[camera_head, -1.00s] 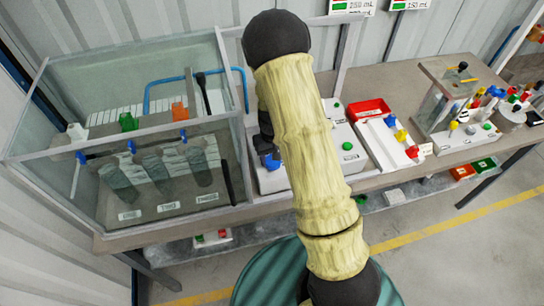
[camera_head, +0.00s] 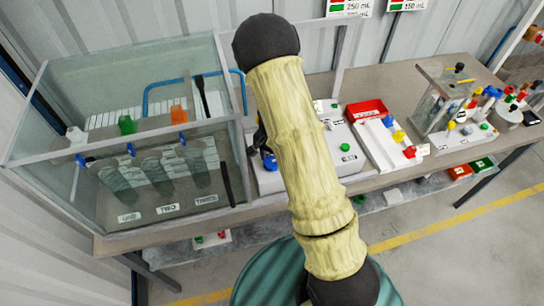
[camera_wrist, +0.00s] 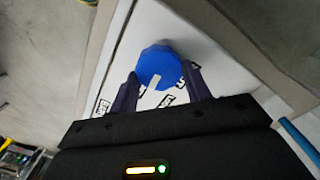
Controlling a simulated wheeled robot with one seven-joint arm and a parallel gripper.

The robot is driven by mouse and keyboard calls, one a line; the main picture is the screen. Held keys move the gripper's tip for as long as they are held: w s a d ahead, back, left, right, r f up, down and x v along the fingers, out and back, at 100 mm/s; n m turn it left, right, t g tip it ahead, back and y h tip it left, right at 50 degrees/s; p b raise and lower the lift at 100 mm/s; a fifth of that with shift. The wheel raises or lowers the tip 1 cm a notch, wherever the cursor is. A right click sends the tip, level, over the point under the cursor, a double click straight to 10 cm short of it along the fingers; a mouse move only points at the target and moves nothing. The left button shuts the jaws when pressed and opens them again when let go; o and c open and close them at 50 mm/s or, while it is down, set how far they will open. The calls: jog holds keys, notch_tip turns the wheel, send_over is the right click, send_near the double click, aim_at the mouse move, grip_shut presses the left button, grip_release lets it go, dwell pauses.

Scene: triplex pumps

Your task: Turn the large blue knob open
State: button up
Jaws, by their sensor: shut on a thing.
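The large blue knob (camera_wrist: 158,64) sits on a white panel in the wrist view, with a pale mark on its face. My gripper (camera_wrist: 160,84) has its two dark fingers on either side of the knob, shut on it. In the head view, part of the blue knob (camera_head: 269,162) shows at the left edge of my arm, on the front left of a white box (camera_head: 345,150). My arm hides much of that box and most of my gripper (camera_head: 262,142). Labels on the panel are partly covered and unreadable.
A glass tank (camera_head: 60,190) with dark cylinders stands close on the left. A red tray (camera_head: 368,109) and a white board with coloured knobs (camera_head: 390,150) lie to the right. A bench (camera_head: 215,222) carries them all.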

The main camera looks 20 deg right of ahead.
jog(key=shift+m, duration=0.6)
jog(key=o, duration=1)
notch_tip(320, 180, up, 18)
jog(key=shift+f+b, duration=0.25)
jog(key=shift+b, duration=0.75)
